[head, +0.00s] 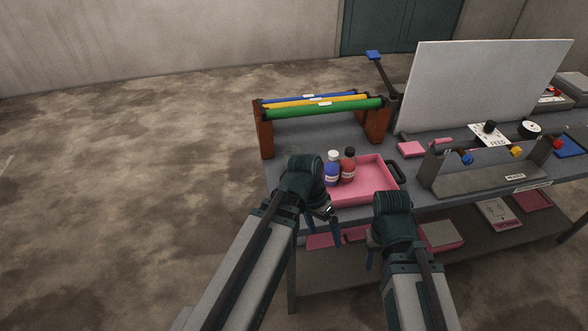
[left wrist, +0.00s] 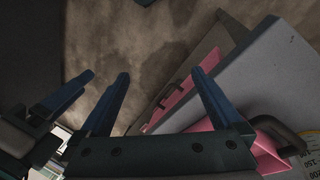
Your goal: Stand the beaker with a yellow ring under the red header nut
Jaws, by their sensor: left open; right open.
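A grey header rack (head: 485,180) on the bench at right carries a blue nut (head: 467,158), a yellow nut (head: 516,151) and a red nut (head: 556,143), the furthest right. I cannot make out a beaker with a yellow ring in the head view. A white, yellow-edged surface with printed numbers (left wrist: 312,153) is cut off in the left wrist view; I cannot tell what it is. My left gripper (head: 332,232) is open and empty at the bench's front edge; its parted fingers show in the left wrist view (left wrist: 160,75). My right gripper (head: 370,255) is open, largely hidden by its arm.
Behind are a rack of coloured rods (head: 325,105) and a large pale panel (head: 475,85). A lower shelf (head: 470,240) holds boxes. Floor at left is clear.

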